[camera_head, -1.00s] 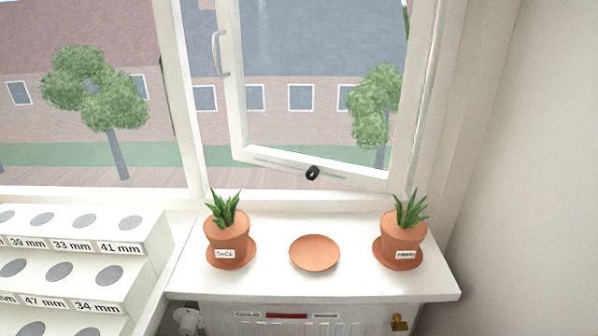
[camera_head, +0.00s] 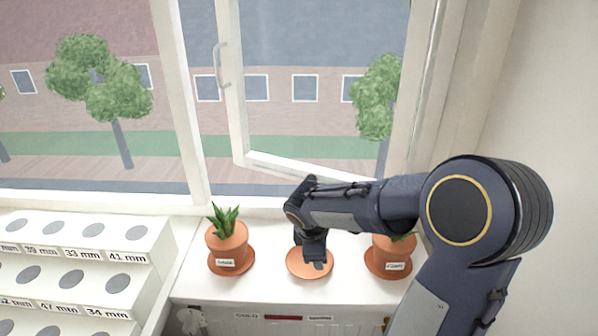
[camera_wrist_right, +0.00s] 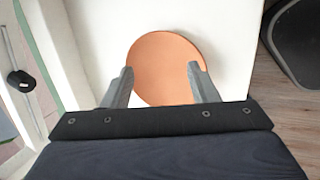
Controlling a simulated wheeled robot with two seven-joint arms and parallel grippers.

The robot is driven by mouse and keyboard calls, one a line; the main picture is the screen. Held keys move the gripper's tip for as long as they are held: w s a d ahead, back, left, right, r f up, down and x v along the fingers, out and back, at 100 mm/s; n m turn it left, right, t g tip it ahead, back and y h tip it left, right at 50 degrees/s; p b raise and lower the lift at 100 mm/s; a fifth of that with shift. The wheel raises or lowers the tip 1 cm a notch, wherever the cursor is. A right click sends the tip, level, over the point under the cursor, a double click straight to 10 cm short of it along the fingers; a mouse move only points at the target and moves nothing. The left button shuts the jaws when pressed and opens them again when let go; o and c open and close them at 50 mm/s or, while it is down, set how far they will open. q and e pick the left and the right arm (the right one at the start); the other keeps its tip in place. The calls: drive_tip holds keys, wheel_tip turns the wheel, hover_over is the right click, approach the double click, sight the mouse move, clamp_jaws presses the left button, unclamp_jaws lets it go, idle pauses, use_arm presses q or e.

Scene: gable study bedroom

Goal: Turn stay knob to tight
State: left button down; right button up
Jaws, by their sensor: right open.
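In the head view my right arm hides the knob. My right gripper (camera_head: 317,265) points down over the empty terracotta saucer (camera_head: 303,272) on the sill. In the right wrist view its two fingers (camera_wrist_right: 160,85) are apart, with nothing between them but the saucer (camera_wrist_right: 165,58) below. The knob is to one side of the fingers, not touched. My left gripper is in neither view.
A potted plant on a saucer (camera_head: 228,245) stands left of my right gripper. Another pot (camera_head: 388,257) stands to the right, partly behind my arm. A white stepped rack with size labels (camera_head: 82,255) is at the left. The wall is close at the right.

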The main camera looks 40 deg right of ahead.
sight(307, 183)
drive_tip(key=w+d+n+h+p, duration=0.1)
drive_tip(key=w+d+n+h, duration=0.1)
drive_tip(key=w+n, duration=0.1)
drive_tip(key=w+d+r+n+h+p, duration=0.1)
drive_tip(key=w+d+n+h, duration=0.1)
drive_tip(key=w, duration=0.3)
drive_tip(key=w+d+r+n+h+p, duration=0.1)
drive_tip(key=w+d+n+h, duration=0.1)
drive_tip(key=w+d+n, duration=0.1)
drive_tip(key=shift+w+d+r+n+p, duration=0.1)
drive_tip(key=shift+w+d+n+p, duration=0.3)
drive_tip(key=shift+n, duration=0.5)
drive_tip(key=w+n+t+h, duration=0.1)
drive_tip(key=w+n, duration=0.1)
drive_tip(key=w+r+n+t+h+p, duration=0.1)
drive_tip(key=w+n, duration=0.1)
drive_tip(key=w, duration=0.1)
drive_tip(key=w+n+h, duration=0.1)
drive_tip(key=w+n, duration=0.2)
drive_tip(key=shift+d+r+t+p, duration=0.15)
drive_tip(key=shift+t+p, duration=0.15)
drive_tip(key=shift+t, duration=0.1)
drive_tip(key=shift+w+d, duration=0.2)
drive_tip(key=shift+d, duration=0.1)
drive_tip(key=p+x, duration=0.1)
drive_tip(key=x, duration=0.6)
drive_tip(key=shift+s, duration=0.1)
drive_tip(key=shift+c, duration=0.4)
